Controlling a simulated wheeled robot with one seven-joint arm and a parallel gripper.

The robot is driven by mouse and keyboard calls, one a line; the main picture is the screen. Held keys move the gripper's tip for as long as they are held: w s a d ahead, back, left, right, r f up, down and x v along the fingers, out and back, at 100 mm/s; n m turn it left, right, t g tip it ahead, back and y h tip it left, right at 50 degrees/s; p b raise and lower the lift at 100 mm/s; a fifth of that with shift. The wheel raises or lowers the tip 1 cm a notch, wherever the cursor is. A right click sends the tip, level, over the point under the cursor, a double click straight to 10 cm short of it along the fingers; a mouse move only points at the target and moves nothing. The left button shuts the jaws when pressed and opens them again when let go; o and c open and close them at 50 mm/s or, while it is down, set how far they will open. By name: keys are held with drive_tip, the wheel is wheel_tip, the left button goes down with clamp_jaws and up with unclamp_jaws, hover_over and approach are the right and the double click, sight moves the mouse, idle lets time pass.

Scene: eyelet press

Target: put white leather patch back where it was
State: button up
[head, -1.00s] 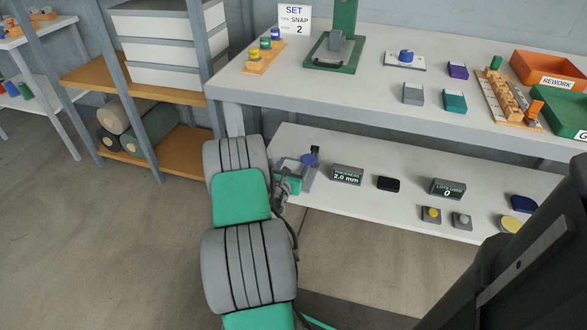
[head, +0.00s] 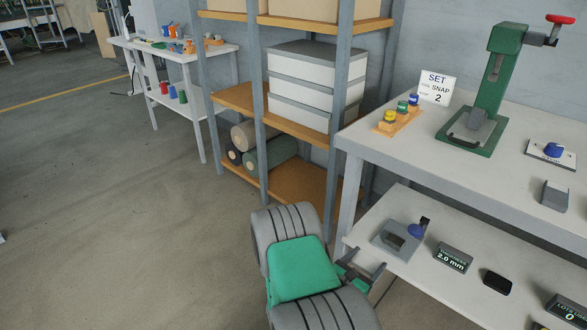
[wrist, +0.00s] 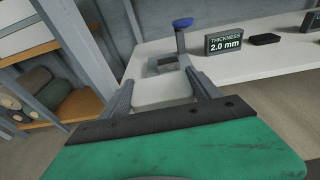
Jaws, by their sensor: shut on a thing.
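My gripper (head: 365,265) is at the left end of the lower shelf of the white bench, just in front of its edge. In the wrist view its two fingers stand apart with a pale, round-cornered flat piece between them, which looks like the white leather patch (wrist: 163,93). Its outline is hard to separate from the pale shelf behind. In the head view I cannot make out the patch. Just beyond the fingers is a grey thickness gauge (head: 393,240) with a blue knob, also in the wrist view (wrist: 163,66). The gauge and gripper look apart.
A "2.0 mm" thickness display (head: 453,258) and a black block (head: 497,281) stand right of the gauge. Above, the white bench top (head: 410,150) carries a green press (head: 487,95). A rack with leather rolls (head: 268,150) is left of the bench. Open floor lies left.

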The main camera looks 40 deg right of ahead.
drive_tip(key=w+a+r+n+t+y, duration=0.1)
drive_tip(key=w+a+r+n+t, duration=0.15)
drive_tip(key=w+a, duration=0.5)
drive_tip(key=w+a+r+n+t+y, duration=0.15)
drive_tip(key=w+a+r+t, duration=0.25)
drive_tip(key=w+a, duration=0.4)
drive_tip(key=w+a+r+n+t+y, duration=0.2)
drive_tip(key=w+a, duration=0.1)
drive_tip(key=a, duration=0.5)
drive_tip(key=w+a+r+n+t+y, duration=0.1)
drive_tip(key=w+a+r+n+y, duration=0.1)
drive_tip(key=a, duration=0.6)
drive_tip(key=w+a+r+n+t+y, duration=0.2)
drive_tip(key=w+a, duration=0.1)
drive_tip(key=a, duration=0.4)
wheel_tip(320, 180, up, 31)
drive_tip(key=w+n+y+p, duration=0.1)
drive_tip(key=n+y+p, duration=0.1)
drive_tip(key=p, duration=2.4)
drive_tip(key=shift+w+a+n+t+p, duration=0.2)
drive_tip(key=shift+w+n+t+p, duration=0.1)
drive_tip(key=shift+t+p, duration=0.15)
drive_tip(key=shift+f+y, duration=0.1)
drive_tip(key=shift+y, duration=0.15)
